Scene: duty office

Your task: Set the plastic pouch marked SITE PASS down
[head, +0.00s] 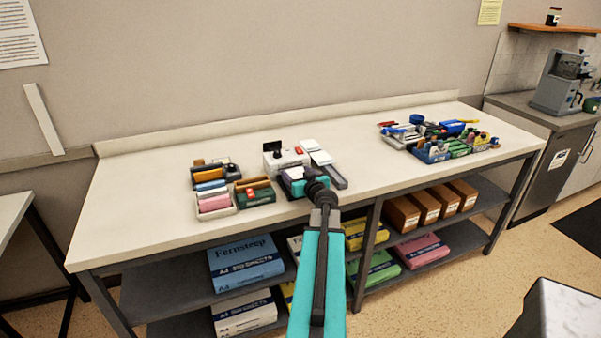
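My arm reaches up from the bottom of the head view to the long cream worktop (140,215). My gripper (293,182) is over the middle of the worktop, among small office items. A small dark purplish patch shows at the gripper, too small to identify. Whether the fingers are open or shut on something does not show. I cannot make out a plastic pouch marked SITE PASS; no such lettering is readable. The gripper and wrist hide part of the items behind them.
Small trays with pink and green items (215,200) stand left of my gripper. A white box (285,159) stands just behind it. A cluster of blue and green trays (432,152) is at the right. Bare worktop lies at the left and between the clusters.

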